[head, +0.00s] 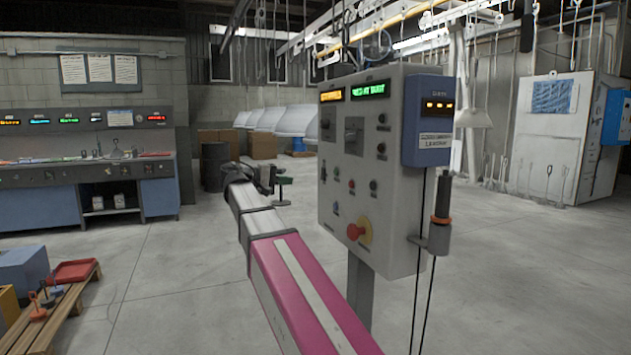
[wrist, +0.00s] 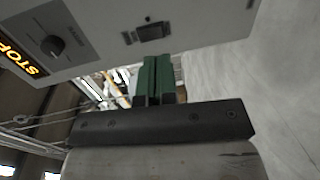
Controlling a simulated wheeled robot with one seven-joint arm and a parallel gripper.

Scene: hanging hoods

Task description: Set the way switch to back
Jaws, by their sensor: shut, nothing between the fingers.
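The grey control panel (head: 345,215) stands right of centre in the head view. On its left side, a dark switch (head: 323,171) sits below a dark knob. In the wrist view a dark switch (wrist: 151,31) in a small recess lies just past my fingertips; it is likely the way switch, but its label and setting are not readable. My gripper (head: 284,180) has green fingers and is just left of the panel. In the wrist view my gripper (wrist: 154,68) is shut and empty. I cannot tell whether the fingertips touch the panel.
The panel also has a dark knob (wrist: 52,46), an orange display (wrist: 18,57), a red knob (head: 356,231) and a blue box (head: 427,120). The floor left of my arm is clear up to a pallet (head: 60,310).

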